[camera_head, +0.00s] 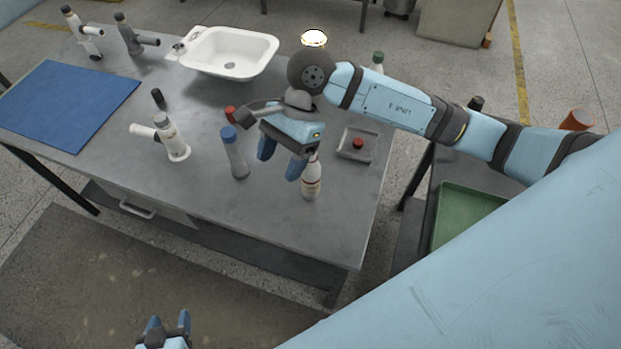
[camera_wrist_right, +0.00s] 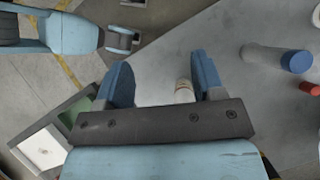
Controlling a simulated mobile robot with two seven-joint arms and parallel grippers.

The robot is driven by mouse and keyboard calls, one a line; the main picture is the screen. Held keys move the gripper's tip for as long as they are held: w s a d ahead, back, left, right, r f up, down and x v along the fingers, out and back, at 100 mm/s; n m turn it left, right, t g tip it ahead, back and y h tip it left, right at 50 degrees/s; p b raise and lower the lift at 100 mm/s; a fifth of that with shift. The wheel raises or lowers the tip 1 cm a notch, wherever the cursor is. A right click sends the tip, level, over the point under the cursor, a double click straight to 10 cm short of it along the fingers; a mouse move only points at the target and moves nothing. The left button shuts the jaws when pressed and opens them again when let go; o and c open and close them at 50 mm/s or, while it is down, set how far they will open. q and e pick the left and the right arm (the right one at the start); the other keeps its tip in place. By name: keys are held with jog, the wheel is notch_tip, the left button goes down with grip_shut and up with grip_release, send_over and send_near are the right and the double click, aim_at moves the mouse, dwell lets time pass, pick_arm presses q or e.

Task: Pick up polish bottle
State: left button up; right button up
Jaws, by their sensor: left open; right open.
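A small white bottle with a reddish-brown label (camera_head: 311,182), apparently the polish bottle, stands upright near the right front of the metal bench. My right gripper (camera_head: 281,157) is open just left of and above it. In the right wrist view the bottle (camera_wrist_right: 184,91) shows beyond the open right gripper (camera_wrist_right: 164,75), between its fingers and nearer the right one; its lower part is hidden by the gripper body. I cannot tell whether a finger touches it. My left gripper (camera_head: 167,328) is open and empty, off the bench's front edge.
A grey bottle with a blue cap (camera_head: 235,155) stands left of my right gripper, with a red-capped item (camera_head: 231,114) behind. A white pipe fitting (camera_head: 172,138) stands further left. A small tray (camera_head: 347,152) lies right, a white basin (camera_head: 228,55) behind, a blue mat (camera_head: 65,100) far left.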

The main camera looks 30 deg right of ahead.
jog(key=w+d+r+n+t+h, duration=0.1)
jog(key=w+d+r+t+h, duration=0.1)
jog(key=w+d+h, duration=0.35)
jog(key=p, duration=0.3)
send_near(311, 175)
notch_tip(311, 175, down, 6)
jog(key=w, duration=0.1)
jog(key=shift+w+d+r+t+h, duration=0.1)
jog(key=shift+w+d+t+h, duration=0.1)
jog(key=shift+d+t+h, duration=0.1)
jog(key=shift+c, duration=0.3)
grip_shut()
